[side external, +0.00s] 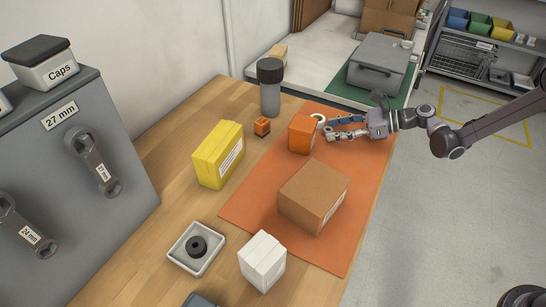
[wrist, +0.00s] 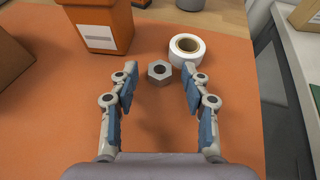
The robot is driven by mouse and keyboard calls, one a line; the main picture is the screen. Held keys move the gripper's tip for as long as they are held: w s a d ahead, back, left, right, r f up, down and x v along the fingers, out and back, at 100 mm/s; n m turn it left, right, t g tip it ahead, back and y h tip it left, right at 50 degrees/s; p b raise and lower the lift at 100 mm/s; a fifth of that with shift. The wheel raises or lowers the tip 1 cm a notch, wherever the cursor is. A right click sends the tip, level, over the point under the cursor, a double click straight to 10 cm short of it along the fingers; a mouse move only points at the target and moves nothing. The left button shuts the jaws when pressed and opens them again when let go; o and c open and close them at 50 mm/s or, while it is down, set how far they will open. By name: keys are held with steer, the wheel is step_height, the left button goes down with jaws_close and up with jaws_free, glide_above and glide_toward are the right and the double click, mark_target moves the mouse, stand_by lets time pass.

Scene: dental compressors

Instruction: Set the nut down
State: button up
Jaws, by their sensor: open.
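The nut (wrist: 159,72) is a grey metal hexagon with a dark hole. In the wrist view it lies flat on the orange mat (wrist: 190,130), just ahead of and between my fingertips. My gripper (wrist: 158,78) is open, with a blue-padded finger on each side of the nut and clear gaps to both. In the side view my gripper (side external: 328,128) is low over the far right part of the mat, next to an orange box (side external: 301,136). The nut cannot be made out in the side view.
The orange box (wrist: 104,27) is behind to the left. A cardboard box (side external: 314,196), a yellow box (side external: 217,157) and a white box (side external: 262,262) stand nearer. Bare mat lies left of the cardboard box.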

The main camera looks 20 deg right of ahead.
steer(key=shift+r, duration=0.15)
steer(key=v, duration=1.1)
steer(key=shift+s+d+r, duration=0.2)
steer(key=shift+d+r, duration=0.05)
steer(key=shift+d, duration=0.1)
steer(key=shift+s+a+r+n, duration=0.15)
steer(key=shift+s+r+n, duration=0.05)
steer(key=shift+r+n, duration=0.15)
steer(key=s+d+r+n+h, duration=0.1)
steer(key=s+r+n+h, duration=0.1)
steer(key=s+n+h, duration=0.2)
steer(key=s+d+r+n+h, duration=0.1)
steer(key=s+r+n+h, duration=0.1)
steer(key=s+n, duration=0.8)
steer(key=s+d+r+n+h, duration=0.1)
steer(key=s+r+n+h, duration=0.2)
steer(key=s+n+h, duration=0.2)
steer(key=s+n, duration=0.3)
steer(key=shift+n+h, duration=0.3)
steer(key=shift+n, duration=0.05)
steer(key=shift+o, duration=0.5)
steer(key=shift+s+d+n, duration=0.1)
steer(key=shift+s+n, duration=0.1)
steer(key=shift+n, duration=0.1)
